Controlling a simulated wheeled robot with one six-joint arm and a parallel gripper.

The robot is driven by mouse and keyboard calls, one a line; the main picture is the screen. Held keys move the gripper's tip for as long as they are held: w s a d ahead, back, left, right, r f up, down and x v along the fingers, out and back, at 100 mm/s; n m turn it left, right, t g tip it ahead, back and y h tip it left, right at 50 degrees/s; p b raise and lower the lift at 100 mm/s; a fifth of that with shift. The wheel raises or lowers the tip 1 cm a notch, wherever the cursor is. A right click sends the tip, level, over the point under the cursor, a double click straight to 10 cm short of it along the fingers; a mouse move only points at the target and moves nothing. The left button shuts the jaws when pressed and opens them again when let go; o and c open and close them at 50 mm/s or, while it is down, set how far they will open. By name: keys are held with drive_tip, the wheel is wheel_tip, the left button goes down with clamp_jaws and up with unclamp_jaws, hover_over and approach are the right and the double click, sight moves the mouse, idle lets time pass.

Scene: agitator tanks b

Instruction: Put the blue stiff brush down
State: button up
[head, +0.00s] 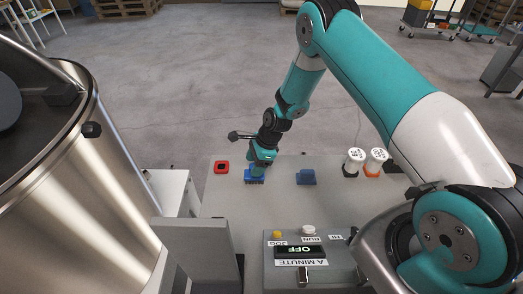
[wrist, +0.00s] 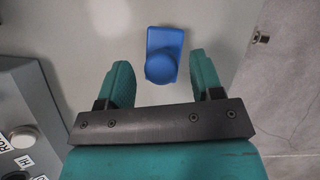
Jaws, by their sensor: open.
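A blue brush (head: 254,180) rests on the light grey table top (head: 225,205), directly below my gripper (head: 259,166). In the wrist view the blue brush (wrist: 164,42) shows from above as a block with a round knob. My open green fingers (wrist: 160,78) lie to either side of it, with a visible gap at each side. The brush's bristles cannot be made out. A second blue object (head: 306,177) sits on the table to the right, apart from my gripper.
A red and black square item (head: 221,167) lies left of the brush. Two white-topped containers (head: 354,162) stand at the right. A control box (head: 300,270) with an OFF display is at the front. A large steel tank (head: 95,190) stands left.

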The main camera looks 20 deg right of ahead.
drive_tip(key=w+b+v, duration=0.1)
drive_tip(key=b+v, duration=0.2)
drive_tip(key=v, duration=0.7)
drive_tip(key=s+a+r+n, duration=0.4)
drive_tip(key=r+n, duration=0.2)
drive_tip(key=r, duration=0.3)
drive_tip(key=s+a+r+n, duration=0.3)
drive_tip(key=s+r+n, duration=0.5)
drive_tip(key=s, duration=0.5)
drive_tip(key=s+a+r+n, duration=0.3)
drive_tip(key=s+r+n, duration=0.5)
drive_tip(key=s+n, duration=0.5)
drive_tip(key=shift+s+a+r+g, duration=0.15)
drive_tip(key=shift+a+g, duration=0.2)
drive_tip(key=shift+g, duration=0.05)
